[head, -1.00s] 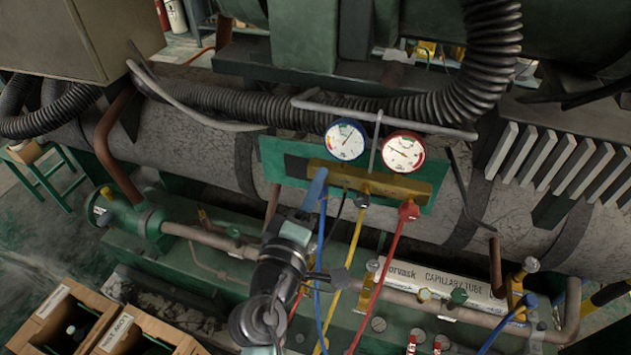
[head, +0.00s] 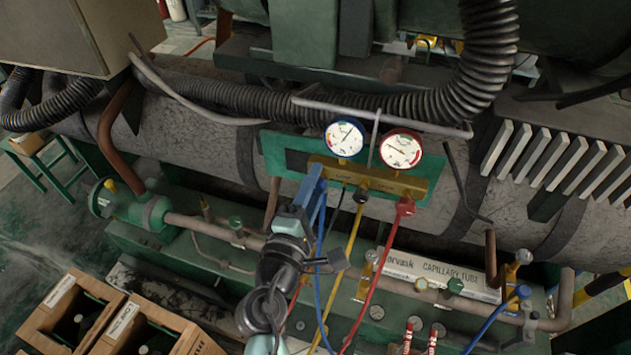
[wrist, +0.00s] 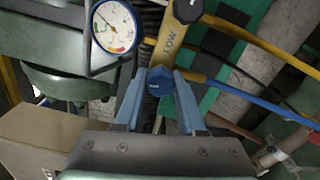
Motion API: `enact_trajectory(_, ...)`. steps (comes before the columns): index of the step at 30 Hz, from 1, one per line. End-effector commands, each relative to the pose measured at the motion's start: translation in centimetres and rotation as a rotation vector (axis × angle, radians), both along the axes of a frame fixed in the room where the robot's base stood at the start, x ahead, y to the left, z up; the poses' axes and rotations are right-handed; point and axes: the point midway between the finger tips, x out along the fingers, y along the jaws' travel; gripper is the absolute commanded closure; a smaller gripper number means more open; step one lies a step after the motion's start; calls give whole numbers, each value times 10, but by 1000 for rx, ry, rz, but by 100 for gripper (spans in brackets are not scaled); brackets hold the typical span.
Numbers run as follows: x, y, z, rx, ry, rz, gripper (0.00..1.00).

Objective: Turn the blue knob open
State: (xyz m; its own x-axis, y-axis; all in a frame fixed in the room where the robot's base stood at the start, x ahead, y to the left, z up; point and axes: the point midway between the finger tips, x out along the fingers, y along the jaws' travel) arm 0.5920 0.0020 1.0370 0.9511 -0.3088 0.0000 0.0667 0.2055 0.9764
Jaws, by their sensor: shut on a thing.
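The blue knob (wrist: 160,80) sits at the left end of the yellow manifold bar (wrist: 178,38), beside the word LOW. In the wrist view its round face shows between the two light-blue fingers of my gripper (wrist: 159,88), which are shut on its sides. In the head view my gripper (head: 314,187) reaches up to the left end of the manifold bar (head: 395,184), and its fingers hide the knob. A white gauge with a blue rim (head: 345,137) and one with a red rim (head: 402,149) stand above the bar.
Blue (head: 328,270), yellow (head: 342,262) and red (head: 377,270) hoses hang below the bar, close to my arm. A corrugated black hose (head: 420,105) runs behind the gauges.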

Motion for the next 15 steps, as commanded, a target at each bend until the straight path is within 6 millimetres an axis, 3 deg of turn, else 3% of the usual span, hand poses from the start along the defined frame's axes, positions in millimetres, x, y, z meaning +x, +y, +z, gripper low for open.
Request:
enact_trajectory(8, 0, 0, -2, 0, 3, -1, 100)
enact_trajectory(9, 0, 0, -2, 1, 3, -1, 56)
enact_trajectory(13, 0, 0, -1, 1, 2, 0, 32)
enact_trajectory(15, 0, 0, -1, 2, 2, 0, 31)
